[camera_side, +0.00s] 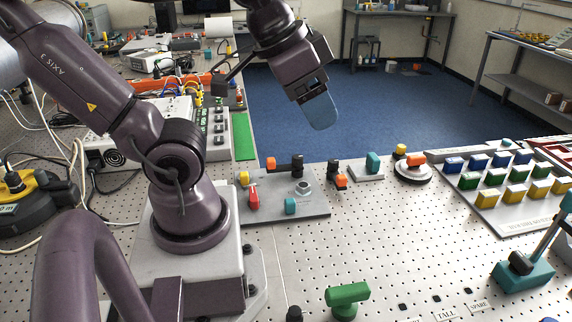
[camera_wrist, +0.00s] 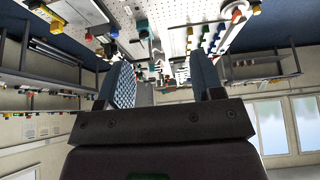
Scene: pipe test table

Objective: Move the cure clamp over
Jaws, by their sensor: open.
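My gripper (camera_side: 320,108) is raised above and behind the table, its blue fingers pointing down over the blue floor. In the wrist view the two fingers (camera_wrist: 160,82) stand apart with nothing between them. I cannot tell for sure which part is the cure clamp. A similar black and orange part (camera_side: 337,178) stands just right of the plate. The gripper touches neither.
The plate also holds a red-handled part (camera_side: 253,196) and a grey ring (camera_side: 303,188). To the right are a teal block on a pad (camera_side: 373,163), a round base (camera_side: 412,173) and a tray of coloured blocks (camera_side: 510,205). A green fitting (camera_side: 347,298) stands in front.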

